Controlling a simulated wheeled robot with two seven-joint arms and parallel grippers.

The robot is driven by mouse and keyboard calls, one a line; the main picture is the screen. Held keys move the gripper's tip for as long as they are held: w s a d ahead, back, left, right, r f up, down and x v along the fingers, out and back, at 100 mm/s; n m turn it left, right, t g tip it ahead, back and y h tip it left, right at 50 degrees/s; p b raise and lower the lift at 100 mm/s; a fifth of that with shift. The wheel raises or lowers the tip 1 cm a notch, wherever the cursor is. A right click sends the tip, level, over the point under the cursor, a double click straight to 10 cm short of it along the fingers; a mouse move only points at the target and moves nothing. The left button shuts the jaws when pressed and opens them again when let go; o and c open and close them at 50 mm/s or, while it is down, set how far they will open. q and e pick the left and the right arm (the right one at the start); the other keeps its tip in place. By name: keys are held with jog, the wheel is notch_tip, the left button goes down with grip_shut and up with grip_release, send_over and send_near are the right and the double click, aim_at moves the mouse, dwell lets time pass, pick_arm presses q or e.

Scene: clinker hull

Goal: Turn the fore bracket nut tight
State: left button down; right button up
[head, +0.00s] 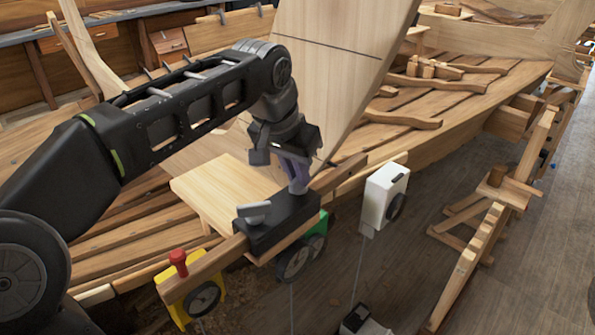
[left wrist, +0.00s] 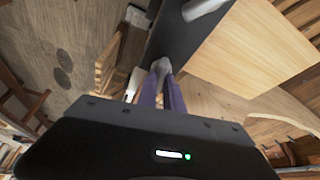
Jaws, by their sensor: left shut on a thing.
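A black bracket block (head: 283,224) sits on a wooden rail at the hull's edge. It carries two grey nuts. The nearer one (head: 255,212) is free, with its lever pointing sideways; it also shows in the left wrist view (left wrist: 200,8). My left gripper (head: 297,178) is over the block's farther end, its purple fingers pointing down and shut on the farther grey nut (head: 299,187). In the left wrist view this nut (left wrist: 161,67) shows between the fingertips (left wrist: 160,78), which partly hide it. I cannot tell which nut is the fore one. My right gripper is out of view.
A pale board (head: 222,188) lies beside the bracket, and a large upright plank (head: 335,75) stands behind my gripper. A white wheeled box (head: 382,197), a green one (head: 318,230) and a yellow one (head: 178,296) with a red knob (head: 178,260) line the hull edge. Floor at right is partly clear.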

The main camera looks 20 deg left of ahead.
pick_arm(q)
jog(key=shift+m, duration=0.3)
jog(key=m, duration=0.2)
jog(key=m+h+p, duration=0.1)
jog(key=m, duration=0.1)
jog(key=shift+a+r+g+h, duration=0.1)
jog(key=shift+a+g+h, duration=0.1)
jog(key=shift+g+h, duration=0.1)
jog(key=m+h+p, duration=0.1)
jog(key=m, duration=0.3)
jog(key=shift+w+g, duration=0.15)
jog(key=shift+g, duration=0.25)
jog(key=c, duration=1.5)
grip_release()
